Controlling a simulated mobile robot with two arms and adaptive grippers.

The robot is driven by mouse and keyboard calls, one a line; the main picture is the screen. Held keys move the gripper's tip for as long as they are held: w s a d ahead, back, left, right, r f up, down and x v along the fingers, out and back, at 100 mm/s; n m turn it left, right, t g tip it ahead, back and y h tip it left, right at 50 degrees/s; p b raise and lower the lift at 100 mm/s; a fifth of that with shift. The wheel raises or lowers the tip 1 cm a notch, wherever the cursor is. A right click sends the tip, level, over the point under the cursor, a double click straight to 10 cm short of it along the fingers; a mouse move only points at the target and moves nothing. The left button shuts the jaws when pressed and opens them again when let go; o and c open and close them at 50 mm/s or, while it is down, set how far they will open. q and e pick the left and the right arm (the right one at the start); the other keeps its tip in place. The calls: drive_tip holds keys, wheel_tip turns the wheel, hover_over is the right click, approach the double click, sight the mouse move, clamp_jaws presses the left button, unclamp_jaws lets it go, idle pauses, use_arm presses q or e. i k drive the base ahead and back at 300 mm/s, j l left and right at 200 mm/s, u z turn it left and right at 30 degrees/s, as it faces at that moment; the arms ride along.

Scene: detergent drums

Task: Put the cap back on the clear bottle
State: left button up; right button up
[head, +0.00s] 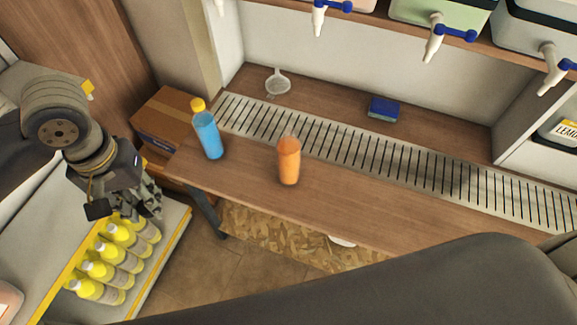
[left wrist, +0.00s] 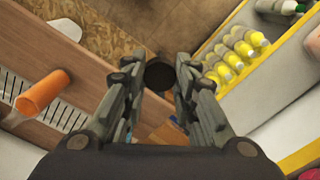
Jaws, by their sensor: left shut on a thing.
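The clear bottle (head: 289,162) holds orange liquid and stands upright on the wooden counter, with no cap seen on its top. It also shows in the left wrist view (left wrist: 42,93), at the left. My left gripper (head: 150,203) is left of the counter, well apart from the bottle. In the left wrist view its fingers (left wrist: 160,76) are closed on a dark round thing, which looks like the cap (left wrist: 160,77). The cap cannot be made out in the head view. My right gripper is not in view.
A blue bottle (head: 208,136) with a yellow cap stands left of the clear bottle. A slotted metal drain (head: 350,147), a funnel (head: 278,82) and a blue sponge (head: 383,107) lie behind. Yellow-capped bottles (head: 118,249) sit low at left, near a cardboard box (head: 163,112). Taps hang above.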

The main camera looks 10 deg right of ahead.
sight(288, 145)
drive_tip(key=k+j, duration=0.15)
drive_tip(key=k, duration=0.35)
drive_tip(key=k+j, duration=0.15)
drive_tip(key=k, duration=0.35)
